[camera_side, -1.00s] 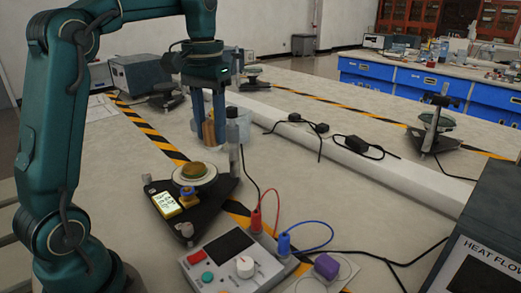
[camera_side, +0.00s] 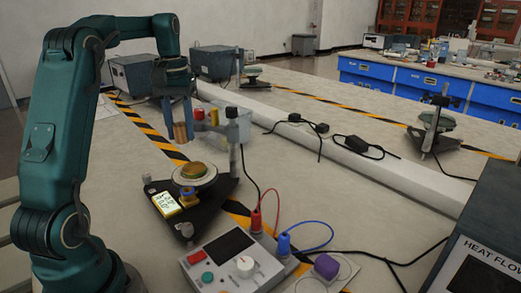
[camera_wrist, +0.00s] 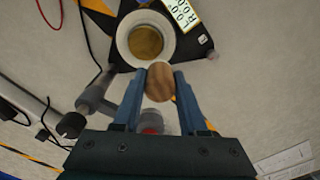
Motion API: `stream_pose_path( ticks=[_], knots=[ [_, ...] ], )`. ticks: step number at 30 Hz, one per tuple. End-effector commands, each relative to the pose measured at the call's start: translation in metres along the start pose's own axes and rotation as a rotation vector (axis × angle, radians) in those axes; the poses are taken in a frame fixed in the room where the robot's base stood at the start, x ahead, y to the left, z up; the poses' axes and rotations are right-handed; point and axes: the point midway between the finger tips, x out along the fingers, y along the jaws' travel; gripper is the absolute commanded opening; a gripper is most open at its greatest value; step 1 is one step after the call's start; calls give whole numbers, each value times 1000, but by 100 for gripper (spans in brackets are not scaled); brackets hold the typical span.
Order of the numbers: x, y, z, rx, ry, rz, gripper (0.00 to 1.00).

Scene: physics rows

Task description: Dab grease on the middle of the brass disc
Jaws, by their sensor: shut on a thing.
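The brass disc (camera_side: 191,170) lies on a pale round plate (camera_side: 208,178) on a black three-cornered stand (camera_side: 213,197). The disc also shows in the wrist view (camera_wrist: 146,41). My gripper (camera_side: 180,128) is shut on a brown, wood-like cylindrical piece (camera_side: 181,134), whose round end (camera_wrist: 160,80) faces the wrist camera. The gripper and piece are above and to the left of the disc in the side view, apart from it. The piece's lower tip is hard to make out, and I cannot tell whether grease is on it. No grease is discernible on the disc.
Red (camera_side: 199,114) and yellow (camera_side: 214,117) pieces stand behind the disc, near a clear container (camera_side: 240,124) and an upright post (camera_side: 233,150). A lit display (camera_side: 166,203) is on the stand's front. A control box (camera_side: 233,262) with cables stands in front.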

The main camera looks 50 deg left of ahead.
Motion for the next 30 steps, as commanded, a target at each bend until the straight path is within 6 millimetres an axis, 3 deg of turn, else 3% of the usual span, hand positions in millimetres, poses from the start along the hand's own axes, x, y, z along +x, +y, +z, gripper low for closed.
stream_pose_path(
  ticks=[14, 30],
  knots=[
    [48, 2, 2, 2, -4, 0, 0],
    [47, 38, 37, 5, 0, 0, 0]
  ],
)
